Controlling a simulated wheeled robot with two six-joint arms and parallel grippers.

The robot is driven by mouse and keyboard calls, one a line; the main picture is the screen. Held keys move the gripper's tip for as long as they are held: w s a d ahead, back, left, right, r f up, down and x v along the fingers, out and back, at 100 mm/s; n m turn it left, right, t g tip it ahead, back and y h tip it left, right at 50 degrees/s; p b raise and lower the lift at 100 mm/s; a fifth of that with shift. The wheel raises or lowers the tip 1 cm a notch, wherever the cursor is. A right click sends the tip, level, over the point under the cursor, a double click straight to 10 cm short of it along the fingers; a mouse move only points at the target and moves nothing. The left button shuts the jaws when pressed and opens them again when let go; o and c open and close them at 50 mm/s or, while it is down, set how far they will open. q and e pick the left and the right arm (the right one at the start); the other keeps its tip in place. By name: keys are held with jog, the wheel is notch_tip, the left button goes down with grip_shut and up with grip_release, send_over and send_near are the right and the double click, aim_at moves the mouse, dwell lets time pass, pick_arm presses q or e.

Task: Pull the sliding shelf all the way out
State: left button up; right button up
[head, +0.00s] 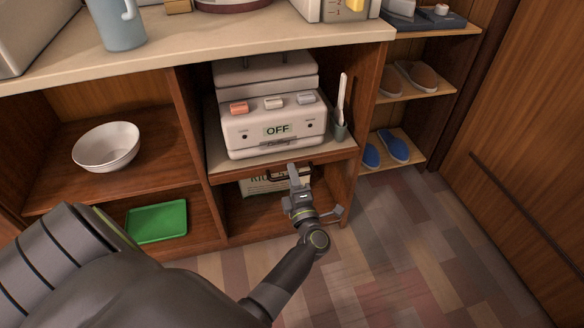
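The sliding shelf (222,172) is in the middle bay of the wooden cabinet. Its front edge looks about level with the cabinet front. A dark handle (277,178) shows just under the shelf's front edge. My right gripper is not in view.
A white bowl (106,147) and a green tray (157,221) sit in the left bays. A printed box (258,187) lies below the sliding shelf. A shoe rack (399,92) stands at the right. The floor (400,240) before the cabinet is clear at the right.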

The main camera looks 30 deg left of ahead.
pick_arm(q)
grip_shut()
dwell(0.5)
